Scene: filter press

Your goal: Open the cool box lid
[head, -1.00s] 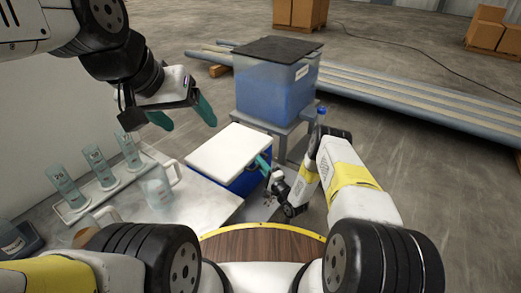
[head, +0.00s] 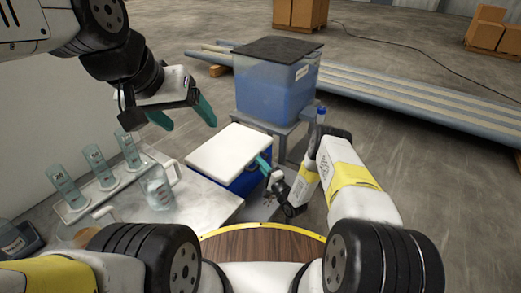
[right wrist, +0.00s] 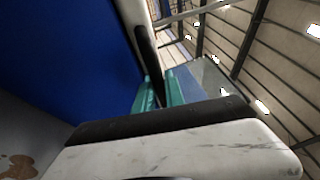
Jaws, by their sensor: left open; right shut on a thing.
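The cool box has a blue body (head: 247,182) and a white lid (head: 228,152), and stands at the right end of the pale bench. The lid lies over the box, slightly tilted; I cannot see inside. My right gripper (head: 264,164) is at the lid's right edge, shut on it. In the right wrist view, the teal fingers (right wrist: 165,90) close around a dark strip (right wrist: 148,55) along the white lid, beside the blue wall (right wrist: 75,60). My left gripper (head: 184,113) is open and empty, above the bench, left of the lid.
Glass cylinders (head: 98,167) stand in a white rack on the bench (head: 185,205), with a glass jug (head: 158,187) near the cool box. A blue tank with a dark cover (head: 276,85) stands on a grey stand behind the box. Pipes (head: 410,95) lie on the floor behind.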

